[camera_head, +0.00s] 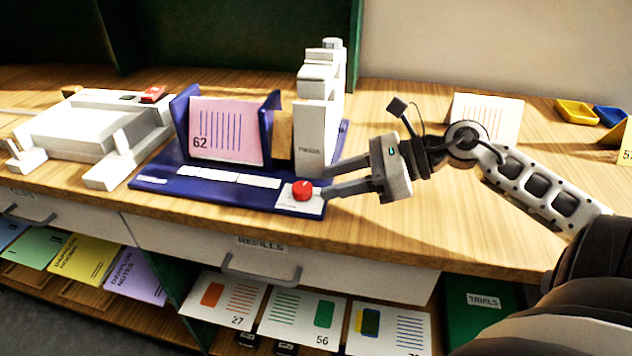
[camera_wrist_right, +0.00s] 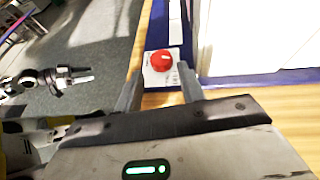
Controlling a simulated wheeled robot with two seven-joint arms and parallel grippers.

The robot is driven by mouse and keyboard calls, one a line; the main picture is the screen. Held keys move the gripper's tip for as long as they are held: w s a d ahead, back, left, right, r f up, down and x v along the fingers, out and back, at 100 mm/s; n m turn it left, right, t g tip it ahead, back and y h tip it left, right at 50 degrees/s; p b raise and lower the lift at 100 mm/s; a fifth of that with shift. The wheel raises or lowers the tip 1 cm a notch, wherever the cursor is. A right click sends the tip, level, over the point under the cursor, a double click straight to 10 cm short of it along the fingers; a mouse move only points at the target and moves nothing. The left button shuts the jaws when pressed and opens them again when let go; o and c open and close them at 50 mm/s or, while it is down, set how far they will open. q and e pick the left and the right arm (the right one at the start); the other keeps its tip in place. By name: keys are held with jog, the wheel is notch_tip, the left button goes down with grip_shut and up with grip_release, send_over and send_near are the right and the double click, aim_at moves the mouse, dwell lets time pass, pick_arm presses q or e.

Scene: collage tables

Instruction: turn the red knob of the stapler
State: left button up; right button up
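The stapler has a dark blue base (camera_head: 220,190) and a white upright body (camera_head: 312,120). Its red knob (camera_head: 302,190) sits on a white plate at the base's front right corner. My right gripper (camera_head: 326,181) is open, its two fingers pointing at the knob from the right. In the right wrist view the knob (camera_wrist_right: 163,60) shows in line with the gap between the fingers (camera_wrist_right: 160,86), just beyond the tips, apparently untouched. A pink card marked 62 (camera_head: 228,130) stands in the blue holder. My left gripper (camera_wrist_right: 78,76) shows small in the right wrist view, its opening unclear.
A white machine with a red button (camera_head: 90,130) stands at the left. A white card (camera_head: 487,117) stands behind my right arm. Yellow (camera_head: 577,111) and blue (camera_head: 610,116) trays are at the back right. The wooden tabletop (camera_head: 400,235) is clear in front.

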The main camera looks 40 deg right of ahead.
aim_at(309, 187)
jog(key=shift+x, duration=1.25)
pick_arm(q)
jog(key=shift+w+r, duration=0.3)
jog(key=shift+w, duration=0.05)
pick_arm(e)
jog(key=shift+x, duration=0.8)
